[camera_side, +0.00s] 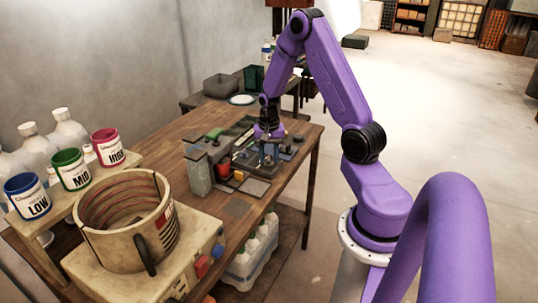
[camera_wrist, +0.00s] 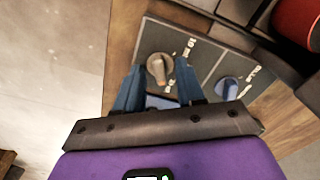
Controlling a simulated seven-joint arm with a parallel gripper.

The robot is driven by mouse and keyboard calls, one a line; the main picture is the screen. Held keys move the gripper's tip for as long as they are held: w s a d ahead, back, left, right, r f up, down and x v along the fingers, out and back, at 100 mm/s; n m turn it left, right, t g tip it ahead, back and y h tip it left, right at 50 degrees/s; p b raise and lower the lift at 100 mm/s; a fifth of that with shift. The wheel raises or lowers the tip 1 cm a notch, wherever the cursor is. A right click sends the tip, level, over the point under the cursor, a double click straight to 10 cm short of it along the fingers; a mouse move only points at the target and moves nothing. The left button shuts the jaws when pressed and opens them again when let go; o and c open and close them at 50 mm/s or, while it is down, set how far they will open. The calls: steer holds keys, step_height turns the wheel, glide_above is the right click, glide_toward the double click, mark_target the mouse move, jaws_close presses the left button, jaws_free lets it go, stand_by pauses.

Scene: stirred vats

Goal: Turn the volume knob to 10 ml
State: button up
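My gripper (camera_wrist: 160,72) points down at a dark dial panel (camera_wrist: 208,58), with its two blue fingers apart. In the wrist view a beige knob (camera_wrist: 158,66) with an orange pointer mark shows between the fingertips, with gaps to both; I cannot tell how high the fingers are above it. A blue knob (camera_wrist: 228,88) sits on the panel to the right, outside the fingers. In the side view my gripper (camera_side: 268,148) is over the bench device, hiding the knobs.
The device stands on a wooden bench (camera_side: 190,128). A red round part (camera_wrist: 298,20) is near the panel's upper right. A beige heater vat (camera_side: 128,222) and blue, green and red cups (camera_side: 72,168) stand in the foreground. Grey bins (camera_side: 221,86) are behind.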

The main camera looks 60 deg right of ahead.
steer(key=shift+c, duration=0.3)
jaws_close()
steer(key=shift+n, duration=0.4)
steer(key=n, duration=0.4)
steer(key=shift+n, duration=0.3)
steer(key=n, duration=1.1)
steer(key=shift+n, duration=0.4)
steer(key=n, duration=0.6)
steer(key=shift+n, duration=0.3)
